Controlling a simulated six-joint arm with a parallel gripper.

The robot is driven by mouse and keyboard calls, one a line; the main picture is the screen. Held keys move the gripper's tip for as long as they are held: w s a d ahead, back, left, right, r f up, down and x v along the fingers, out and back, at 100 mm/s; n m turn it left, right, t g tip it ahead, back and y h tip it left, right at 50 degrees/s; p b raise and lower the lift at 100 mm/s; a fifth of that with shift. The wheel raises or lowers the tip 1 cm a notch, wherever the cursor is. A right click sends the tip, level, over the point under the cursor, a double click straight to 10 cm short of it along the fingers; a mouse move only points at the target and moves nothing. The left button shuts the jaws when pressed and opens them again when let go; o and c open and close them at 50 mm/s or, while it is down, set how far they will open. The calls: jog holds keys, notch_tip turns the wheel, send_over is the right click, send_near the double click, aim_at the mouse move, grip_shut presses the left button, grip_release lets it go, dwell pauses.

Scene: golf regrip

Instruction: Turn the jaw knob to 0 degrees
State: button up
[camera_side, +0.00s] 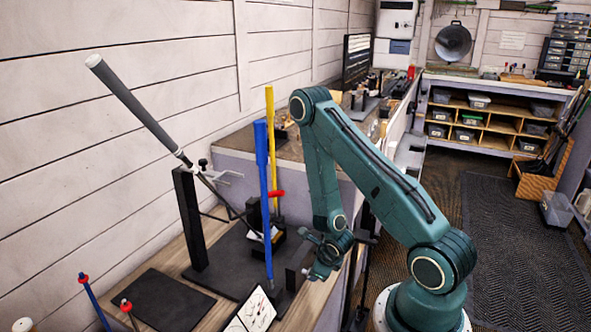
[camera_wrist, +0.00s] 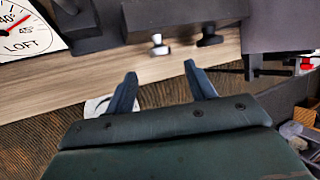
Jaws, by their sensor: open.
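My gripper (camera_side: 306,256) is at the right end of the black bench fixture in the side view, with nothing seen between its fingers. In the wrist view my gripper (camera_wrist: 160,72) has its two fingers spread apart. Just beyond the fingertips are a silver-ended knob (camera_wrist: 158,46) and a dark knob (camera_wrist: 210,39) on the fixture's edge. Neither is touched, as far as I can tell. I cannot tell which is the jaw knob or read its angle. A club with a dark grip (camera_side: 133,107) slants up from the fixture.
A blue rod (camera_side: 264,180) and a yellow rod (camera_side: 270,130) stand upright beside my arm. A white loft dial (camera_wrist: 28,27) is at the wrist view's upper left. A black mat (camera_side: 163,299) lies on the wooden bench, whose edge passes under the knobs.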

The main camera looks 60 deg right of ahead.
dwell(0.3)
jog(key=s+d+r+m+y, duration=0.1)
jog(key=s+d+r+y, duration=0.1)
jog(key=r, duration=0.4)
jog(key=shift+s+d+r+y, duration=0.15)
jog(key=shift+d+r+y, duration=0.15)
jog(key=shift+d+y, duration=0.65)
jog(key=shift+a+f+y, duration=0.2)
jog(key=shift+a+y, duration=0.05)
jog(key=shift+x, duration=6.75)
